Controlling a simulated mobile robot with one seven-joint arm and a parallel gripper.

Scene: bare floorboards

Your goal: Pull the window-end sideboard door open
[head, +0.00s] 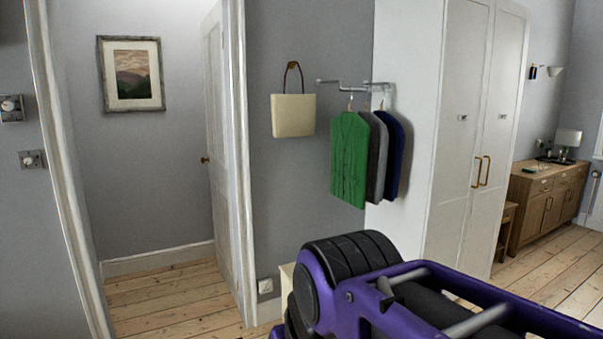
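The wooden sideboard (517,200) stands against the wall at the far right of the head view, well away from me. It has drawers along the top and doors below with small pale handles. Its window-end door (575,199) is at the far right end, near a bright window edge (599,140). The doors look shut, though they are small at this distance. My purple and black arm fills the lower right of the view. My gripper is not in view.
A tall white wardrobe (462,130) stands between me and the sideboard, with a small wooden stool or table (507,232) beyond it. Jackets (349,160) hang on a wall rail. An open white door (217,160) is at left. Bare floorboards (560,262) lie before the sideboard.

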